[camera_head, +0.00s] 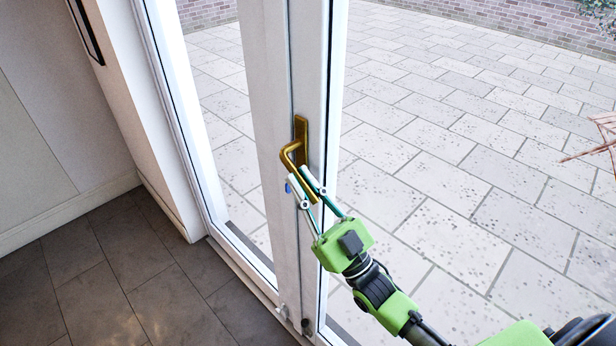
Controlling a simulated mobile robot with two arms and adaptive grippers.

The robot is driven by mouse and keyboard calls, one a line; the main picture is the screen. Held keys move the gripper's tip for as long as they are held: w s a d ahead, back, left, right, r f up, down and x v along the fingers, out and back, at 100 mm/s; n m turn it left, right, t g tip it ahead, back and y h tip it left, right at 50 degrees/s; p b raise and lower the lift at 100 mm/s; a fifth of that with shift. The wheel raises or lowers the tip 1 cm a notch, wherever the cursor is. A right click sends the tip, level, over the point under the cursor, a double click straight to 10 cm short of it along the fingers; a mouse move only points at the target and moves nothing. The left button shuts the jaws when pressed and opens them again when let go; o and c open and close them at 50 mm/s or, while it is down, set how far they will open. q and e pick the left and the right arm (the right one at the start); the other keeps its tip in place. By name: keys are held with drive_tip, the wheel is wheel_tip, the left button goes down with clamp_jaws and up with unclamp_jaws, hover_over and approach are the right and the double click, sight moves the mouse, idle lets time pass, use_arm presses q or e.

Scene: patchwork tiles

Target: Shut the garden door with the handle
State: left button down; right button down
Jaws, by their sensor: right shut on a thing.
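The garden door (312,80) is a white-framed glass door. A brass handle (301,136) with a long back plate is mounted on its upright frame. My right gripper (305,187) comes in from the lower right. Its two fingers are closed around the lower end of the handle's lever, which points down and to the right. I cannot tell whether the door is fully against its frame. My left gripper is not in view.
A white wall (110,100) with a skirting board stands at the left. Dark floor tiles (130,290) lie inside. Through the glass there is a paved patio (460,150) with a brick wall (540,22) at the back. A brown slatted object (604,135) shows at the right edge.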

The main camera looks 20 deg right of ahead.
drive_tip(key=c, duration=2.2)
unclamp_jaws()
drive_tip(key=shift+s+a+f, duration=0.2)
drive_tip(key=shift+s+a, duration=0.05)
drive_tip(key=shift+a, duration=0.45)
drive_tip(key=shift+c, duration=0.2)
drive_tip(key=shift+o, duration=0.8)
drive_tip(key=shift+a, duration=0.25)
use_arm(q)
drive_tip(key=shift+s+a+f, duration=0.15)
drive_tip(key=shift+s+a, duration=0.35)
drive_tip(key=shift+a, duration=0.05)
use_arm(e)
drive_tip(key=shift+n+y, duration=0.3)
drive_tip(key=shift+y, duration=0.1)
